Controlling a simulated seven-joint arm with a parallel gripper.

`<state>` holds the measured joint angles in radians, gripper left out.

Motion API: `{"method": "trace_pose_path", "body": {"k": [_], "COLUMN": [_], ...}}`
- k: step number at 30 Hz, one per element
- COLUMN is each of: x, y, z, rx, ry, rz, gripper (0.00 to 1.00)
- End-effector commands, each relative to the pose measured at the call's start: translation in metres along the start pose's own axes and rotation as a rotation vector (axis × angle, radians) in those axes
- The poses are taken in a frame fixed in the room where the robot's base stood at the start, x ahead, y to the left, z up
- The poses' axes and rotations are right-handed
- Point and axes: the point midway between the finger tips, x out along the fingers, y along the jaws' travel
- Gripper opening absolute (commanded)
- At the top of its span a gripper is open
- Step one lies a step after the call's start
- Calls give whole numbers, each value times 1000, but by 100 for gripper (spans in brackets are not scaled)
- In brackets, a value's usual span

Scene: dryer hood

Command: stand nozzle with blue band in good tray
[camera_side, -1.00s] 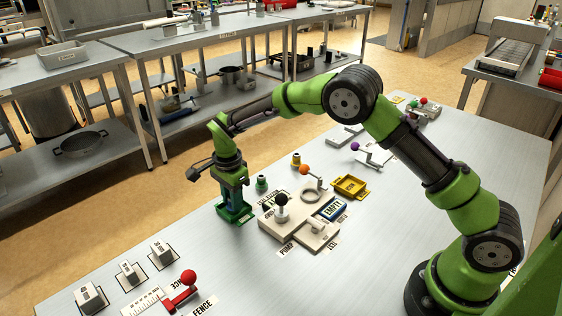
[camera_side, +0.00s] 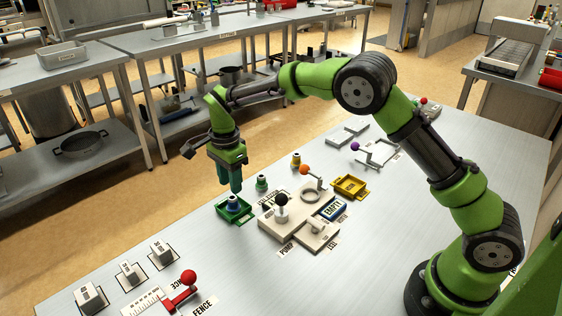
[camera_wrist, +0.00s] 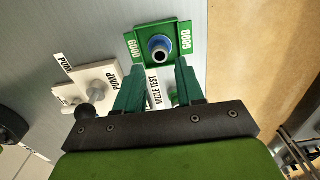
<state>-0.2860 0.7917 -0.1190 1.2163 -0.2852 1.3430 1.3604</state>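The nozzle with the blue band (camera_side: 234,203) stands upright in the green good tray (camera_side: 247,213). In the wrist view the nozzle (camera_wrist: 159,48) appears inside the tray (camera_wrist: 146,32), which is marked GOOD on two sides. My gripper (camera_side: 233,190) is just above the nozzle and apart from it. In the wrist view its two green fingers (camera_wrist: 158,66) are spread with nothing held between them.
A green-banded nozzle (camera_side: 262,183) and a yellow-banded one (camera_side: 296,160) stand right of the tray. The pump fixture (camera_side: 287,225) with a black knob is close by. A yellow tray (camera_side: 349,187) lies beyond. The front-left table has a red-knobbed fence (camera_side: 183,287) and blocks.

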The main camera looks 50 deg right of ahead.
Motion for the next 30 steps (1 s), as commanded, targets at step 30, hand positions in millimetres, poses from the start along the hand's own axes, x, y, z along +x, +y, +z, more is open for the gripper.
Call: {"method": "trace_pose_path", "body": {"k": [30], "x": [-195], "y": [172], "z": [-68], "rx": [-736], "ry": [-37], "rz": [-428], "gripper": [38]}}
